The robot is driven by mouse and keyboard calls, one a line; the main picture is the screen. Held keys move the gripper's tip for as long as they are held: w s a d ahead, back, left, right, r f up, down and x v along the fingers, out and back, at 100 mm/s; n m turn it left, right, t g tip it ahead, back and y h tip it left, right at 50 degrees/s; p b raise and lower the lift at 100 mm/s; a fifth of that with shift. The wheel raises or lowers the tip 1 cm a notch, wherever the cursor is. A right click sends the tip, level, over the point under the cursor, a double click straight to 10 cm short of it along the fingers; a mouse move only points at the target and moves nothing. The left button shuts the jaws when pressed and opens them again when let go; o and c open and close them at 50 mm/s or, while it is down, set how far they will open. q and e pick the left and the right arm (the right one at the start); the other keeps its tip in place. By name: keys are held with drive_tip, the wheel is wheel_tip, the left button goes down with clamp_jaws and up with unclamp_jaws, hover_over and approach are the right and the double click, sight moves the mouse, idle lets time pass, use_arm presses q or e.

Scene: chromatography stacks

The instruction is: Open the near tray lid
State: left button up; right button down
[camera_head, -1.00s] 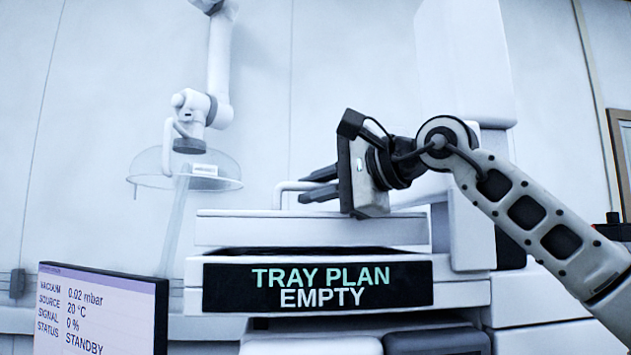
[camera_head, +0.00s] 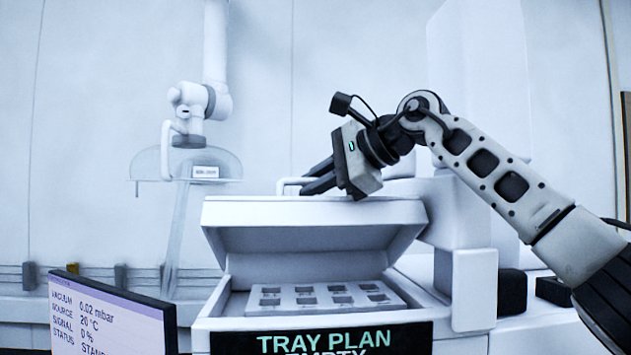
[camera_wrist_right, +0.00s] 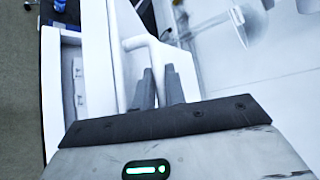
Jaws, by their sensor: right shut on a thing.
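The near tray lid (camera_head: 318,213) is white and stands tilted up, its front edge well above the white tray box (camera_head: 222,310). Inside the box is a tray (camera_head: 290,311) with several dark square wells. My right gripper (camera_head: 308,180) is at the white bar handle (camera_head: 287,184) on top of the lid, shut on it. In the right wrist view the dark fingers (camera_wrist_right: 157,86) are at the handle (camera_wrist_right: 136,42); their tips partly hide the grip. My left gripper is not in view.
A "TRAY PLAN EMPTY" sign (camera_head: 320,340) is on the front of the box. A status screen (camera_head: 105,315) stands at the front left. A white jointed arm with a clear dome (camera_head: 150,165) hangs at the back left.

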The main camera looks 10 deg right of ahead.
drive_tip(key=shift+w+r, duration=0.15)
drive_tip(key=shift+w, duration=0.1)
idle(0.3)
drive_tip(key=c, duration=1.7)
unclamp_jaws()
drive_tip(key=shift+d, duration=0.1)
drive_tip(key=v, duration=0.5)
drive_tip(key=b+v, duration=0.1)
drive_tip(key=v, duration=1)
drive_tip(key=shift+w+r+b, duration=0.15)
drive_tip(key=shift+r+b, duration=0.1)
drive_tip(key=shift+b, duration=0.1)
